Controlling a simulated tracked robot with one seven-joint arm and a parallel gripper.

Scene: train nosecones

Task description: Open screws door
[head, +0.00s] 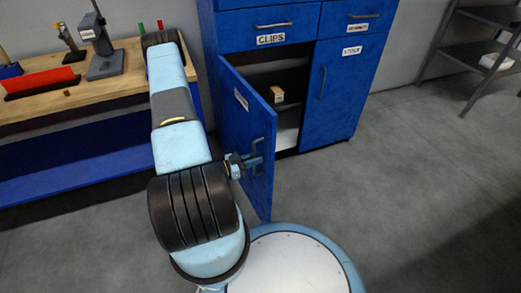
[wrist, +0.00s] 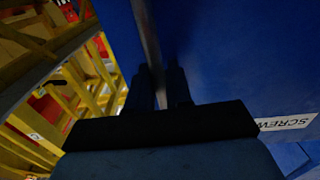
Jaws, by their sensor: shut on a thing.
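The blue screws door (head: 246,125) stands swung open to the left of its cabinet, showing a dark inside. Its label (head: 241,99) is small in the head view. In the wrist view the label (wrist: 287,122) appears upside down, partly cut off, reading "SCREW". My gripper (head: 256,161) is at the door's handle (head: 258,147), near the door's free edge. In the wrist view my gripper's dark fingers (wrist: 161,82) close around the grey handle bar (wrist: 147,35) in front of the blue door face (wrist: 225,50). The exact finger contact is dark and hard to see.
A small box (head: 277,94) sits on the cabinet's inner shelf. The right cabinet door (head: 340,90) and the CLIPS drawer (head: 268,28) are shut. A workbench (head: 70,98) with tools stands left, close behind my arm. Grey floor (head: 410,170) is clear right.

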